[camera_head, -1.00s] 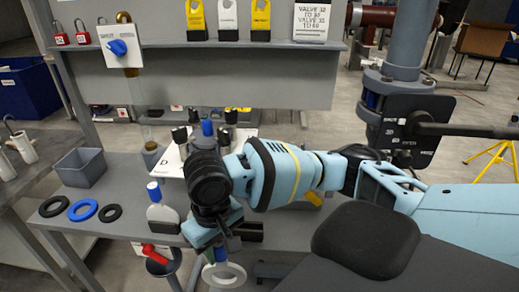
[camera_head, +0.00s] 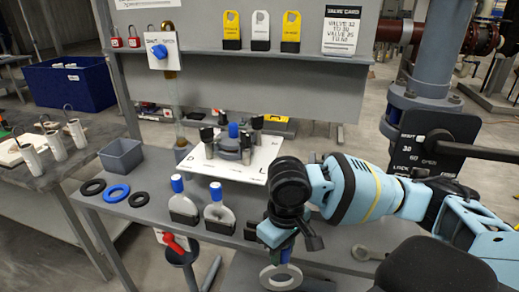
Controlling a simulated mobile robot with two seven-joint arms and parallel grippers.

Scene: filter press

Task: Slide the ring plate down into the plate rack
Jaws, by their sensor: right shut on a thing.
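My right gripper (camera_head: 284,243), at the lower middle of the head view, points down and is shut on the upper handle of the ring plate (camera_head: 268,280). The ring plate is a pale grey disc with a round hole; it hangs below the fingers in front of the bench edge. Its handle is mostly hidden by the fingers. Two grey plates with blue tops (camera_head: 183,206) (camera_head: 219,214) stand upright in dark holders on the bench, left of the gripper. I cannot tell which part is the plate rack, or whether the ring plate touches it. My left gripper is not in view.
Black and blue rings (camera_head: 117,193) and a grey bin (camera_head: 121,156) are at the bench's left. A white board with a knobbed fixture (camera_head: 233,147) stands behind the gripper. A red-handled valve (camera_head: 174,243) hangs below the front edge. A lever box (camera_head: 433,142) is at right.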

